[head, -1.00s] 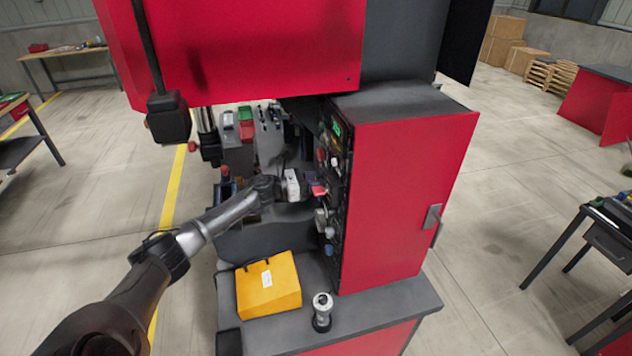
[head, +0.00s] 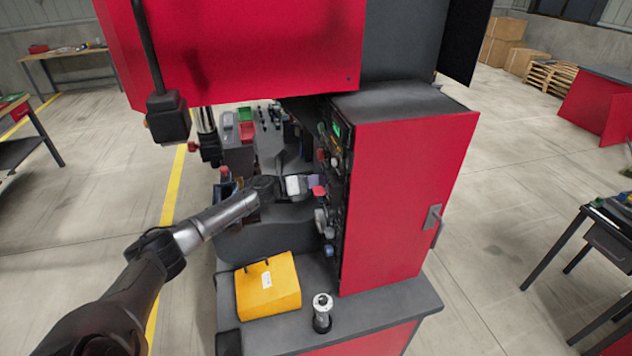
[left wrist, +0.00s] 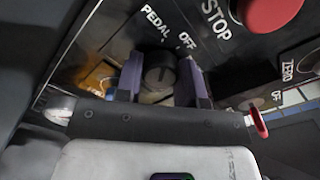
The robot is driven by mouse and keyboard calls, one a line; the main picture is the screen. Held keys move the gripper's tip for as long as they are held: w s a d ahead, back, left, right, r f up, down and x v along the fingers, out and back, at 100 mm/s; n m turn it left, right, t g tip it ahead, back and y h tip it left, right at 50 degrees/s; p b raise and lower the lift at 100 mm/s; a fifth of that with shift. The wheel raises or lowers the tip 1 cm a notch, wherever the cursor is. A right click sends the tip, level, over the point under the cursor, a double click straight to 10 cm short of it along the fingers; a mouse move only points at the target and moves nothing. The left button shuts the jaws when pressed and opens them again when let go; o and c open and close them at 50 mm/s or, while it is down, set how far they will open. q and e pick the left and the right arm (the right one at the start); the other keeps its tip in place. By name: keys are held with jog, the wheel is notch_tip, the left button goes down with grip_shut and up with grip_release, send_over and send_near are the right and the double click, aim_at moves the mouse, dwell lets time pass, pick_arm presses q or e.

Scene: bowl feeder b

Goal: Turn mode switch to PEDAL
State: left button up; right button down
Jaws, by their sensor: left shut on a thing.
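The mode switch is a dark round knob (left wrist: 159,73) on the black control panel, with the printed words PEDAL and OFF above it in the left wrist view. My left gripper (left wrist: 160,82) has its two purple fingers on either side of the knob and is shut on it. I cannot tell clearly which label the knob points to. In the head view, my left arm reaches in from the left to the panel face (head: 337,205) of the red cabinet; the knob is hidden there. My right gripper is not in view.
A red STOP button (left wrist: 270,10) sits close to the right of the switch. Other knobs (head: 322,218) are lower on the panel. A yellow box (head: 268,287) and a grey cylindrical part (head: 322,312) stand on the machine's ledge. The red machine head (head: 240,50) overhangs the arm.

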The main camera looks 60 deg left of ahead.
pick_arm(q)
jog(key=shift+n, duration=0.6)
jog(key=o, duration=0.9)
jog(key=shift+s, duration=0.1)
jog(key=shift+b+v, duration=0.5)
jog(key=shift+v, duration=6.3)
jog(key=shift+a, duration=0.1)
